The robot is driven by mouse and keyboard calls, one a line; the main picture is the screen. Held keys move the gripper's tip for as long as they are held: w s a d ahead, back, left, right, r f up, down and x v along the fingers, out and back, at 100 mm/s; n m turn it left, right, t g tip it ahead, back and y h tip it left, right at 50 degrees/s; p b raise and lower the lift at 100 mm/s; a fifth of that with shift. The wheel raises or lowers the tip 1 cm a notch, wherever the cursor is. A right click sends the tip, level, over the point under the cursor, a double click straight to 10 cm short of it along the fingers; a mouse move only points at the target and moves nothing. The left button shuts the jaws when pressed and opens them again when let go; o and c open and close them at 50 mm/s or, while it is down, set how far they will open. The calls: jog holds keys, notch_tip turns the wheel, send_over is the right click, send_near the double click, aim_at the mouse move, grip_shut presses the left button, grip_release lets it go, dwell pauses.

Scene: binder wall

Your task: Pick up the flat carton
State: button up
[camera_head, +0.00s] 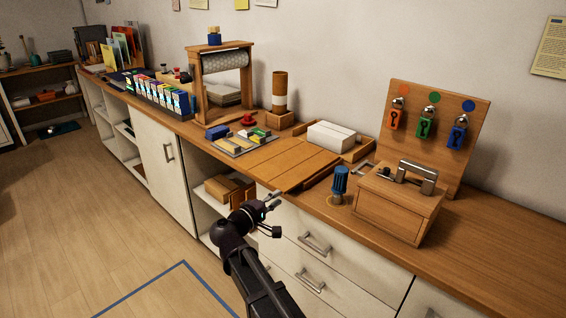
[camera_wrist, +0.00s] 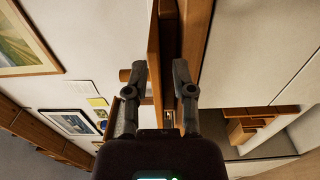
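The flat carton (camera_head: 295,163) appears to be the thin tan-brown panel with seam lines lying on the wooden counter. Its near end reaches the counter's front edge and seems to overhang it. My gripper (camera_head: 274,214) is in front of the counter, just below that end. In the wrist view my gripper (camera_wrist: 157,72) has its two fingers spread apart. A thin brown slab, likely the carton (camera_wrist: 153,45), shows edge-on between the fingertips, with a gap on both sides. I cannot tell how far it reaches between the fingers.
A tray with a white box (camera_head: 331,136) stands behind the carton. A blue-handled tool (camera_head: 340,183) and a wooden box with a metal handle (camera_head: 398,207) stand to its right. Colored blocks on a grey mat (camera_head: 243,144) lie left. Brown boxes (camera_head: 228,188) sit on the shelf below.

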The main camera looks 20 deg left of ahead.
aim_at(291, 188)
jog(key=shift+x, duration=1.1)
jog(key=shift+x, duration=2.6)
jog(key=shift+a, duration=0.1)
